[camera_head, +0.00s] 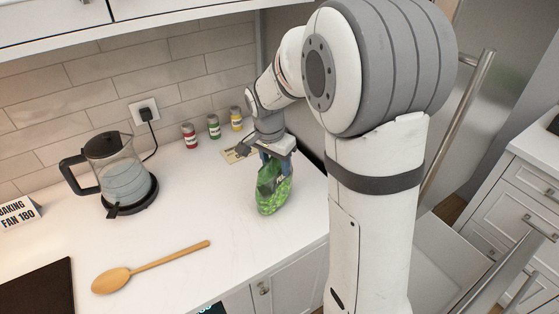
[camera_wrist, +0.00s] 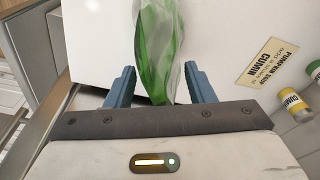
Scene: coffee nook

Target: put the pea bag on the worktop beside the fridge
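The pea bag (camera_head: 273,193) is a green, partly clear bag. It is upright and slightly tilted at the worktop's (camera_head: 215,262) right end, beside the fridge (camera_head: 497,75). Whether its bottom touches the worktop is hard to tell. My gripper (camera_head: 274,160) points down over it, with the blue fingers on either side of its narrow top. The bag's far end is cut off there.
Red, green and yellow tins (camera_head: 214,127) stand along the back wall near a label card (camera_head: 236,152). A glass kettle (camera_head: 118,172) stands left. A wooden spoon (camera_head: 150,267) lies in front. The worktop between the spoon and the bag is clear.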

